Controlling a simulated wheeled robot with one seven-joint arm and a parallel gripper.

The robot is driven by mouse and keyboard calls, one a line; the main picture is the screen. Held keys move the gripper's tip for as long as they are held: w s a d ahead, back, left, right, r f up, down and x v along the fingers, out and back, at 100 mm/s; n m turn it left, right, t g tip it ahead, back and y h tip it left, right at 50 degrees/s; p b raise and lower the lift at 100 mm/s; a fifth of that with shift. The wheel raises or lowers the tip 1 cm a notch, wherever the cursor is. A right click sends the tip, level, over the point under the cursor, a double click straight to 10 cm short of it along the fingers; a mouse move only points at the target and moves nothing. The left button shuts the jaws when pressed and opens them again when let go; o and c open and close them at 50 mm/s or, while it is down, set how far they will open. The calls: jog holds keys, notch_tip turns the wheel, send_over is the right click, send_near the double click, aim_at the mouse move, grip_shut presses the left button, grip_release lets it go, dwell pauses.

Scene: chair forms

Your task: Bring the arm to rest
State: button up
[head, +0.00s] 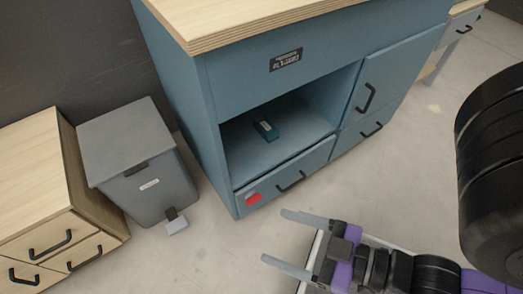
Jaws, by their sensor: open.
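My gripper (285,238) is in the lower middle of the head view, with its two grey fingers spread apart and nothing between them. It points left, over the floor in front of the blue cabinet (230,160). My arm reaches in from the right, with black and purple links, and a large dark link fills the right edge. The gripper appears clear of the cabinet, though its exact height above the floor is hard to tell.
The cabinet has an open compartment holding a small dark green object (265,130). A red piece (253,198) is on the drawer front below. A grey pedal bin (140,160) and a wooden drawer unit (35,185) stand left. Bare floor (185,265) lies between them and my gripper.

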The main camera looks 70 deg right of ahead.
notch_tip(320, 180, up, 29)
jog(key=p, duration=2.9)
jog(key=shift+r, duration=0.2)
